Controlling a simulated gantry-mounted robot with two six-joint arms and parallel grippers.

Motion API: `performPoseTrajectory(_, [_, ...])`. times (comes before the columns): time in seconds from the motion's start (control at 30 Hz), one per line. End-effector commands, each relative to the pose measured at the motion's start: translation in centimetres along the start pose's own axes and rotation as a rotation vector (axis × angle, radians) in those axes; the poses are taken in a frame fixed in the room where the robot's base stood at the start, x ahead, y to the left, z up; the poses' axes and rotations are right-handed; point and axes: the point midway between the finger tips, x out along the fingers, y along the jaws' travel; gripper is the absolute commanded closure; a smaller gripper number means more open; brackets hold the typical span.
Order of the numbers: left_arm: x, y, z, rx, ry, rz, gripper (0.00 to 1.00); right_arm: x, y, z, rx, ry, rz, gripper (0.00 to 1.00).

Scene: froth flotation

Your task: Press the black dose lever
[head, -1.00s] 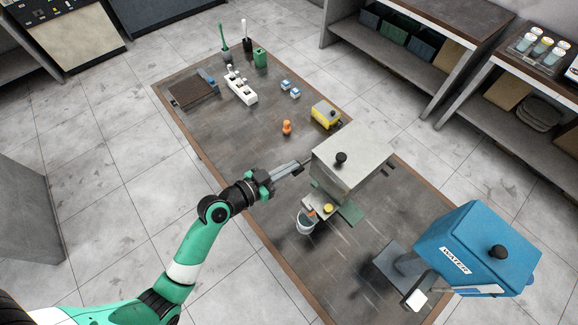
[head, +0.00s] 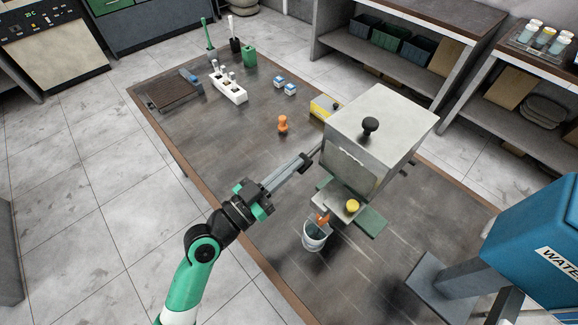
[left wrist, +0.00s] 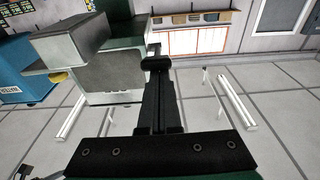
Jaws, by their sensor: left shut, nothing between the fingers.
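The grey box-shaped machine (head: 352,165) stands on the dark table, with a round black knob on its lid. A thin dark bar, which looks like the black dose lever (head: 316,151), sticks out from its left side. My left gripper (head: 306,161) is shut and empty, its tips at or very near the bar's end; I cannot tell if they touch. In the left wrist view, a black piece (left wrist: 155,62) that looks like the lever's end shows just beyond the shut fingers (left wrist: 158,85). My right gripper is out of view.
An orange figure (head: 283,124), a white rack (head: 230,92) and a yellow box (head: 322,107) stand behind. A blue water tank (head: 540,240) is at right. The table's left middle is clear.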

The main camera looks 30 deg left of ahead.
Motion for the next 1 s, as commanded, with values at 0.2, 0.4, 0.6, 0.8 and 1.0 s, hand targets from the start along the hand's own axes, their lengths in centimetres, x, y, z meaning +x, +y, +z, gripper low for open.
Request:
performPoseTrajectory(0.2, [0.0, 0.0, 0.0, 0.0, -0.003, 0.001, 1.0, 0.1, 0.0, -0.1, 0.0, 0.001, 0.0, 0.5])
performPoseTrajectory(0.4, [0.0, 0.1, -0.3, 0.0, -0.003, 0.002, 1.0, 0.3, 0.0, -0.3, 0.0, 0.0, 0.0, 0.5])
performPoseTrajectory(0.6, [0.1, 0.4, -3.5, 0.0, -0.001, 0.01, 1.0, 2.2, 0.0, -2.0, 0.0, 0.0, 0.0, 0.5])
performPoseTrajectory(0.8, [-4.0, 0.3, -3.5, -0.002, -0.003, 0.008, 1.0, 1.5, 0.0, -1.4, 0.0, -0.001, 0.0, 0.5])
performPoseTrajectory(1.0, [-8.1, 0.3, -3.9, -0.001, -0.001, 0.008, 1.0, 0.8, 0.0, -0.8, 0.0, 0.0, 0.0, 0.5])
